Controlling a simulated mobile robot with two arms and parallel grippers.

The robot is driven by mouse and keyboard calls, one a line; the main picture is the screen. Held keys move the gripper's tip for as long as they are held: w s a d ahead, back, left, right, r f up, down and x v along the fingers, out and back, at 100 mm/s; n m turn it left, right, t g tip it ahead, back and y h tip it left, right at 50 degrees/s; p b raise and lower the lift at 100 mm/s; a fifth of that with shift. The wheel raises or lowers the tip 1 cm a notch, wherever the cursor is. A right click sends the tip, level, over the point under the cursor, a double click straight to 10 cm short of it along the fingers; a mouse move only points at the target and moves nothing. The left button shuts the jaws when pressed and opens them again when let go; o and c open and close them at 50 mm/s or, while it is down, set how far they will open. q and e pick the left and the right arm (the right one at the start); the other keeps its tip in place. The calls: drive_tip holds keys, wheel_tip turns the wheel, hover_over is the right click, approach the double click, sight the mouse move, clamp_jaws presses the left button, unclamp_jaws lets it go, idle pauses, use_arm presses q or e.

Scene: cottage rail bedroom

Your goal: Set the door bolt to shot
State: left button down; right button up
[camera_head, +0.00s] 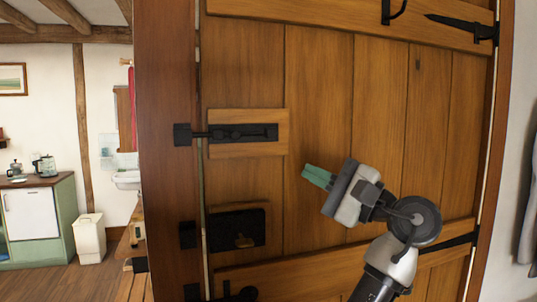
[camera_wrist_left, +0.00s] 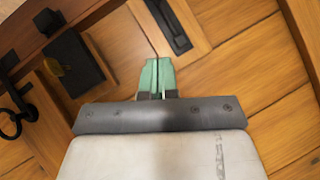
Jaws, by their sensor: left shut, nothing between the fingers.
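The black door bolt (camera_head: 243,132) lies horizontal on a pale wooden block on the plank door. Its thin bar runs left across the door's edge to the black keeper (camera_head: 182,134) on the frame, and seems to reach into it. In the left wrist view part of the bolt (camera_wrist_left: 170,25) shows at the top, its left end cut off. My left gripper (camera_head: 305,174) has green fingers, shut and empty. They point up-left, below and right of the bolt, apart from it. The closed fingers also show in the wrist view (camera_wrist_left: 158,62). My right gripper is not in view.
Below the bolt sits a black lock box (camera_head: 237,230) with a brass knob, and a black latch (camera_head: 238,293) is lower still. Black hinge straps are on the door's right side. Left of the frame, a kitchen with a green cabinet (camera_head: 38,220) and white bin (camera_head: 90,238) shows.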

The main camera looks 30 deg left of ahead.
use_arm(q)
drive_tip(key=p, duration=0.3)
approach(252, 144)
drive_tip(key=s+a+r, duration=0.2)
drive_tip(key=a, duration=0.2)
drive_tip(key=shift+s+a+r+p, duration=0.6)
drive_tip(key=shift+s+a+r, duration=0.35)
drive_tip(key=shift+s, duration=0.25)
drive_tip(key=shift+s+a+b, duration=0.35)
drive_tip(key=shift+s+a, duration=0.2)
drive_tip(key=shift+s, duration=0.2)
